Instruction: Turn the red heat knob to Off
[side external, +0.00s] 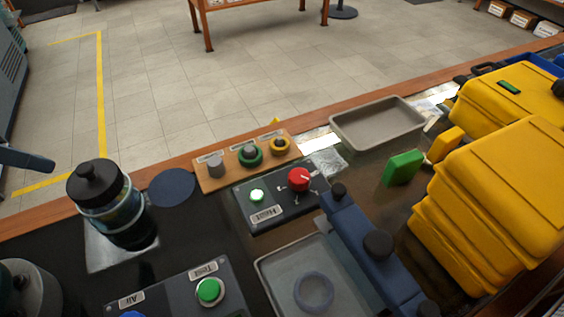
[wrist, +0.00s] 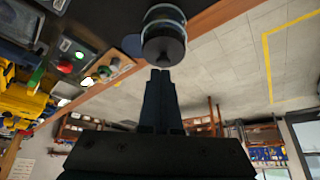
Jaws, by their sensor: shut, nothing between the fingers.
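The red heat knob (side external: 299,179) sits on the right of a dark grey box (side external: 275,213) labelled Heat, with small marks around it. I cannot read clearly which mark it points to. In the wrist view the red knob (wrist: 66,68) is small, at the upper left. My gripper (wrist: 160,72) has its fingers together and empty, pointing at a dark-lidded jar (wrist: 164,38). In the side view the fingertips (side external: 45,162) show at the left edge, well away from the knob.
The jar (side external: 101,200) stands between my gripper and the heat box. A wooden board with several small knobs (side external: 248,157) lies behind the box. A blue bar with black knobs (side external: 368,238) is close at its right. A grey tray (side external: 378,122) and yellow cases (side external: 500,200) stand farther right.

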